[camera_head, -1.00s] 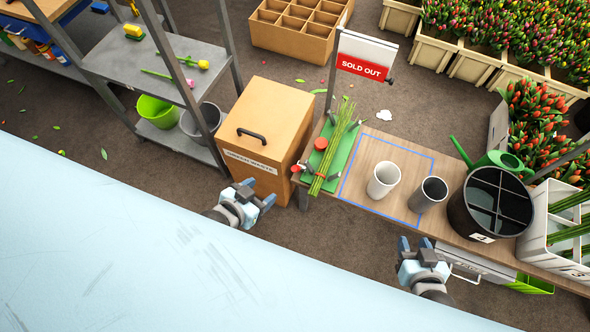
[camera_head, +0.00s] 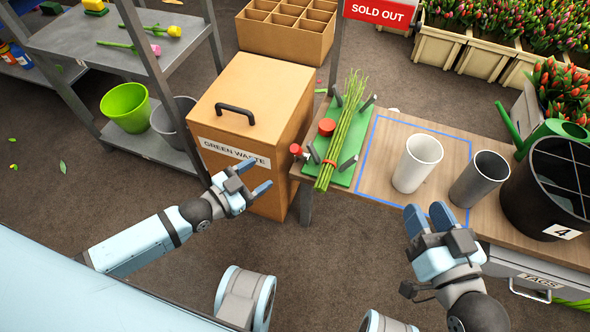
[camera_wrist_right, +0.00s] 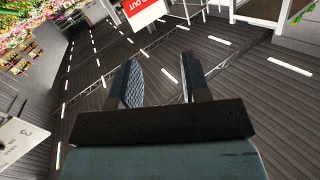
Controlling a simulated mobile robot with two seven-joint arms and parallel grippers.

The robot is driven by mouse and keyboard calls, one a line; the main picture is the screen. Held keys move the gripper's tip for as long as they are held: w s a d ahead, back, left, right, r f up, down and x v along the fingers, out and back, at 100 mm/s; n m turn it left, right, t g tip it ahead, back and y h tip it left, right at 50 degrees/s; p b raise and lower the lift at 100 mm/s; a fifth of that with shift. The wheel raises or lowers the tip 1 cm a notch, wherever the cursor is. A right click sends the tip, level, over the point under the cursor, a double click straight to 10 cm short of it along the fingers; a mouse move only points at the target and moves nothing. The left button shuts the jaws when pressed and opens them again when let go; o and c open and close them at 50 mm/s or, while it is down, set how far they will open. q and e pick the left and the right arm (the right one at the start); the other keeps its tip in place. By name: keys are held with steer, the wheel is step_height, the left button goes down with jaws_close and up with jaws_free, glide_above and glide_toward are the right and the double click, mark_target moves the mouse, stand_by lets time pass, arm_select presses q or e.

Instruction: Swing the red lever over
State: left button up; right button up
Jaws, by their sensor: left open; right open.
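A green board (camera_head: 343,174) lies at the left end of the wooden table, with dark pegs and a bundle of green stems (camera_head: 346,135) across it. A large red knob (camera_head: 327,127) sits on the board left of the stems, and a smaller red knob (camera_head: 296,149) is at the board's left edge. I cannot tell which one belongs to the lever. My left gripper (camera_head: 256,177) is open and empty, left of the table and below the smaller knob in the picture. My right gripper (camera_head: 427,211) is open and empty at the table's front edge; its fingers also show in the right wrist view (camera_wrist_right: 162,78).
A wooden GREEN WASTE bin (camera_head: 254,110) stands close left of the board. A white cup (camera_head: 416,163), a grey cup (camera_head: 479,180) and a black divided bucket (camera_head: 545,190) stand on the table to the right. A sign (camera_head: 381,11) rises behind the board.

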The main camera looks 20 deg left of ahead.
mark_target(292, 153)
arm_select(q)
steer(key=shift+m+h, duration=0.3)
steer(key=w+d+f+b, duration=0.1)
steer(key=w+b, duration=0.1)
steer(key=w, duration=0.1)
steer(key=w+d+f+b, duration=0.1)
steer(key=w+d+b, duration=0.1)
steer(key=w, duration=0.2)
steer(key=w+d+f+b, duration=0.1)
steer(key=w+d+b, duration=0.1)
steer(key=w, duration=0.2)
steer(key=shift+w+d+f+b, duration=0.15)
steer(key=shift+w+b, duration=0.1)
steer(key=shift+b, duration=0.15)
steer(key=shift+x, duration=0.75)
arm_select(e)
steer(key=f, duration=0.1)
steer(key=f+n, duration=0.1)
steer(key=f+n+y, duration=0.1)
steer(key=f, duration=0.1)
steer(key=shift+w, duration=0.35)
arm_select(q)
steer(key=shift+c, duration=0.2)
steer(key=c, duration=1.1)
arm_select(e)
steer(key=shift+r, duration=0.1)
